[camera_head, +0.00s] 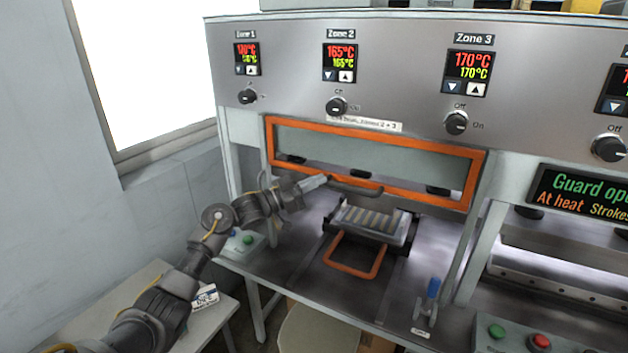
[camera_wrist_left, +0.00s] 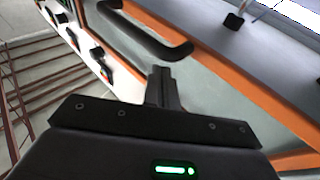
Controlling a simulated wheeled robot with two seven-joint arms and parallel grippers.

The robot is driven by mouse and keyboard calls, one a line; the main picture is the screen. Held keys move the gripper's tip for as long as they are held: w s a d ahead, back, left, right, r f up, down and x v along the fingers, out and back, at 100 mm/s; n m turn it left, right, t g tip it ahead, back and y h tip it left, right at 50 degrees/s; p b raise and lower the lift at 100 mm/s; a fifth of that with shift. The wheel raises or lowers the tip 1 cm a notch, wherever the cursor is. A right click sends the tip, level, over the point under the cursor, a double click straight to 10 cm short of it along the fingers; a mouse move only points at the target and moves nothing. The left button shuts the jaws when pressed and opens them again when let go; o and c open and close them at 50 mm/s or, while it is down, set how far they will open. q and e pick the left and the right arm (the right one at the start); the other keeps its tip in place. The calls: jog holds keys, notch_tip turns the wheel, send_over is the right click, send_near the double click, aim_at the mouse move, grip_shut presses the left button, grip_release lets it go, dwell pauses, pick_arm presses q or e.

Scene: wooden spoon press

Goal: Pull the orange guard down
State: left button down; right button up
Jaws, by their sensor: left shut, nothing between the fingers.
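The orange guard (camera_head: 420,143) is a rectangular orange frame around a clear pane, raised on the front of the press below the Zone 2 and Zone 3 controls. A dark bar handle (camera_head: 357,189) sits on its lower edge. My left gripper (camera_head: 322,180) is shut and empty, near the handle's left end. In the left wrist view the shut fingers (camera_wrist_left: 161,84) point toward the dark handle (camera_wrist_left: 150,34), with the guard's orange frame (camera_wrist_left: 225,72) around them. Whether the fingertips touch the handle I cannot tell. My right gripper is not in view.
Below the guard, a tray with wooden strips (camera_head: 370,219) and an orange loop handle (camera_head: 355,262) sits in the press opening. A blue-handled lever (camera_head: 432,288) stands to the right. A display (camera_head: 585,198) reads "Guard op…", cut off, and "At heat". A wall (camera_head: 60,200) is on the left.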

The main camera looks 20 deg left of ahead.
pick_arm(q)
notch_tip(320, 180, down, 23)
jog(key=b, duration=1.6)
jog(key=shift+f, duration=0.15)
notch_tip(320, 180, up, 5)
jog(key=s+a+p, duration=0.1)
jog(key=p, duration=0.3)
jog(key=f+b+v, duration=0.1)
jog(key=b+v, duration=0.2)
jog(key=v, duration=0.8)
